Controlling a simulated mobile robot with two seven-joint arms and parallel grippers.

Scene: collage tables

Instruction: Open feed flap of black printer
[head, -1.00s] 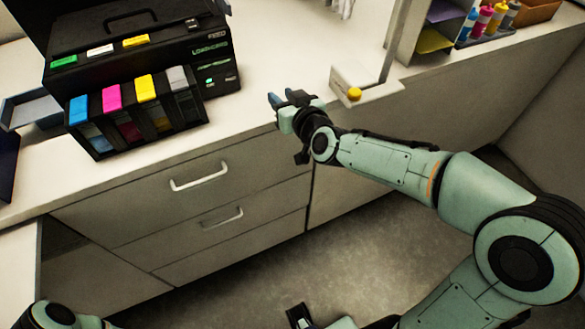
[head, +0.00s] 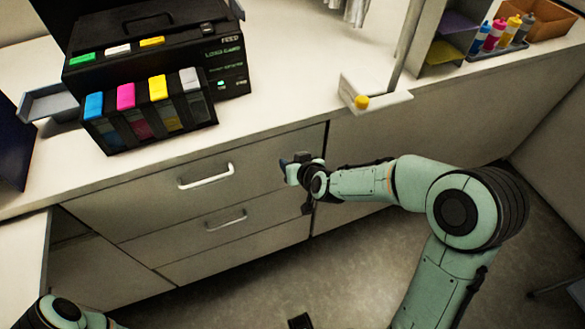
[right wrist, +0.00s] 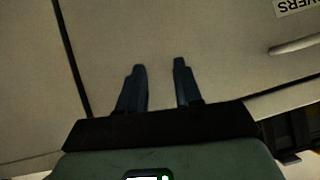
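The black printer (head: 215,57) stands on the counter at the upper left of the head view. A dark handle (head: 147,22) shows on its top, and a FEED label (head: 230,39) is on its front right. I cannot tell whether the feed flap is open. Blue, magenta, yellow and grey-topped cartridges (head: 157,88) sit along its front. My right gripper (head: 287,165) is in front of the drawers, below the counter edge and to the printer's lower right. In the right wrist view its two fingers (right wrist: 159,78) are apart with nothing between them.
The white counter (head: 285,100) has bare room right of the printer. A stand with a yellow knob (head: 362,102) is near its edge. Drawers with a white handle (head: 206,178) lie below. Several coloured bottles (head: 505,35) and an orange-brown box (head: 555,22) stand at upper right.

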